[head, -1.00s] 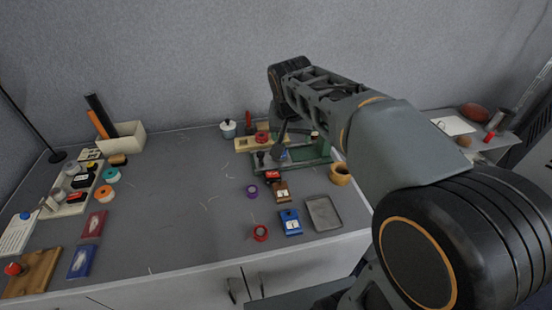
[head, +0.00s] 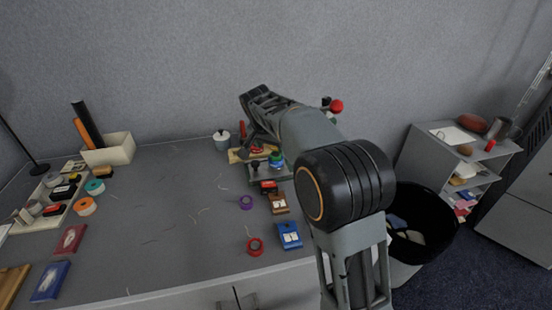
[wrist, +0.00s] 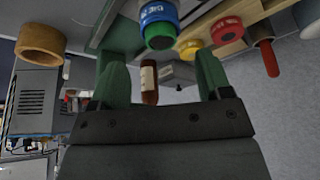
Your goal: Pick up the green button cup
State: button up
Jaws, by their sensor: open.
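The green button cup (wrist: 158,28) shows in the wrist view at the top, slightly left of centre. It has a blue band with white lettering and a green end. In the head view a small green and blue piece (head: 276,158) shows among the things at the back of the table, partly hidden by my arm. My gripper (wrist: 160,62) is open, its two green fingers apart and nothing held. The cup appears beyond the fingertips and apart from them. A brown piece with a pale label (wrist: 149,82) shows between the fingers, seemingly farther off.
In the wrist view, a yellow-ended piece (wrist: 189,48), a red-ended piece (wrist: 228,30) and a red handle (wrist: 267,58) lie right of the cup; a tan ring (wrist: 40,42) is left. A white pot (head: 222,140) stands nearby. The table's left middle is mostly clear.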

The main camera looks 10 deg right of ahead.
aim_at(275, 156)
jog(key=shift+b+x, duration=0.4)
jog(key=shift+x, duration=2.5)
jog(key=shift+r, duration=0.1)
jog(key=shift+c, duration=0.4)
jog(key=c, duration=0.9)
